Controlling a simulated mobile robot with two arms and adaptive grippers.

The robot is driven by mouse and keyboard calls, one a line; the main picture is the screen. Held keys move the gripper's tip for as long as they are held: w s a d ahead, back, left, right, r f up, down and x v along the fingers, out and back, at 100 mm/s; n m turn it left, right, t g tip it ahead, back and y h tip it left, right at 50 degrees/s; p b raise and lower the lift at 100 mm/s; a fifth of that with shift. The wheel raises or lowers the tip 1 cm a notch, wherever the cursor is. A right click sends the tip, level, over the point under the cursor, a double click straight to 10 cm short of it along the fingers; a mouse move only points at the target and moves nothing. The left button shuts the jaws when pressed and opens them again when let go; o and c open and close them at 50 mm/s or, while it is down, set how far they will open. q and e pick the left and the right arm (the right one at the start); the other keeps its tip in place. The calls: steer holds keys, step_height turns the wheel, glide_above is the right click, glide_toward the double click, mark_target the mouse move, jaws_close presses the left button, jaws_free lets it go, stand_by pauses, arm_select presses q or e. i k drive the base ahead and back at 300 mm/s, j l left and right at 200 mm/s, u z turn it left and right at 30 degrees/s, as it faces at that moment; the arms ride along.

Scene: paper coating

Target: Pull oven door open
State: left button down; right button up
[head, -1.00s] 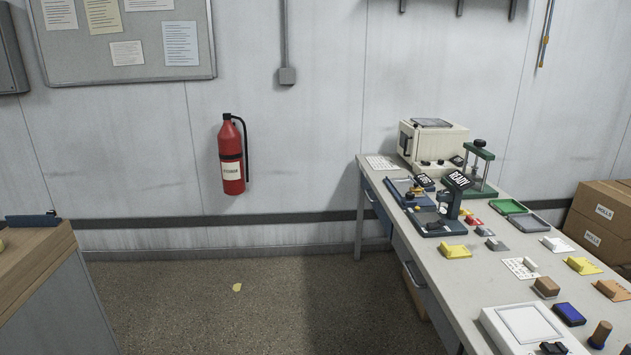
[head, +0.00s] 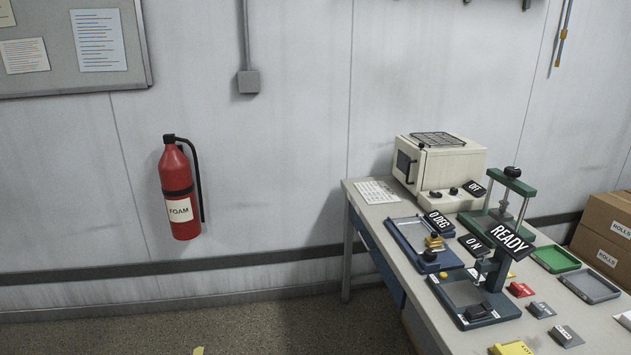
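The oven (head: 447,168) is a small cream box at the far end of the workbench, against the wall. Its dark-windowed door (head: 404,165) is on the left-facing side and looks shut. A dark handle or knob shows near the door's top edge. Knobs sit on the side facing me, with an "OFF" label (head: 475,188) beside them. Neither of my grippers is in view.
The workbench (head: 385,230) holds a green press (head: 505,205), a blue-framed device (head: 425,244), a "READY" device (head: 478,295), trays and small blocks. A red fire extinguisher (head: 180,190) hangs on the wall. Boxes (head: 606,225) stand right.

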mark_target(404, 161)
steer(key=i+z, duration=0.4)
steer(key=i, duration=0.15)
steer(key=i+j+z, duration=0.25)
steer(key=i+z, duration=0.15)
steer(key=i+j+z, duration=0.2)
steer(key=z, duration=0.25)
steer(key=i+j+z, duration=0.15)
steer(key=j+z, duration=0.15)
steer(key=z, duration=0.15)
